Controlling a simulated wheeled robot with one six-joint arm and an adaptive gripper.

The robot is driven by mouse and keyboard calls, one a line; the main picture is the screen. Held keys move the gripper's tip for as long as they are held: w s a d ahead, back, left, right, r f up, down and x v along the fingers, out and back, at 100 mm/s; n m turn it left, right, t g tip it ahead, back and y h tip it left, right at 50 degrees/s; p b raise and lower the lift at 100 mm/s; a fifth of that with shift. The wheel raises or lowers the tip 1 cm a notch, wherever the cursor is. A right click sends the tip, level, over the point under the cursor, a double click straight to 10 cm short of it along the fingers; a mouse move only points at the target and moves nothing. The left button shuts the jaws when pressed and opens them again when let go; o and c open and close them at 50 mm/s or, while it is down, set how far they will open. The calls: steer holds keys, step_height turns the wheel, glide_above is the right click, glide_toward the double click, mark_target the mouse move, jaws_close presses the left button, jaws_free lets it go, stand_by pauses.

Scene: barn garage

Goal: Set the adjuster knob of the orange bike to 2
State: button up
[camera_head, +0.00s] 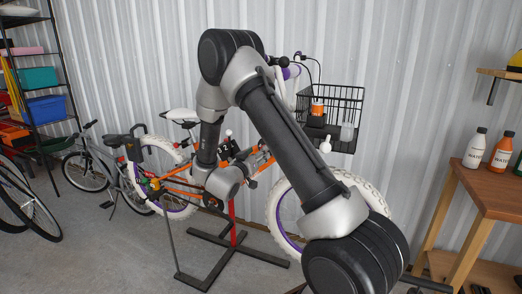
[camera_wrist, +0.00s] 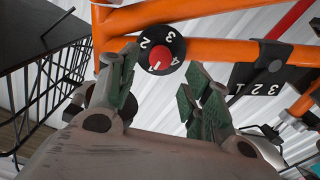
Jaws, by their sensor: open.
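The orange bike (camera_head: 178,187) stands behind my arm, its frame partly covered by it. In the wrist view its orange tube (camera_wrist: 225,48) runs across the top. A round black knob (camera_wrist: 146,60) with white digits and a red centre sits by the tubes. Its digits 2 and 3 are at the upper side and 1 at the lower side, appearing rotated. My gripper (camera_wrist: 162,68) is open, with its green-padded fingers on either side of the knob's lower part. I cannot tell whether they touch it. The knob and fingers are not clear in the head view.
A black wire basket (camera_head: 348,103) is at the bike's front. A wooden table (camera_head: 490,196) with bottles stands right, a shelf (camera_head: 35,70) left. Open floor (camera_head: 90,245) lies front left.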

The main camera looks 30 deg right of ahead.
steer(key=x, duration=0.5)
steer(key=shift+w+d, duration=0.2)
steer(key=shift+d, duration=0.05)
steer(key=c, duration=1)
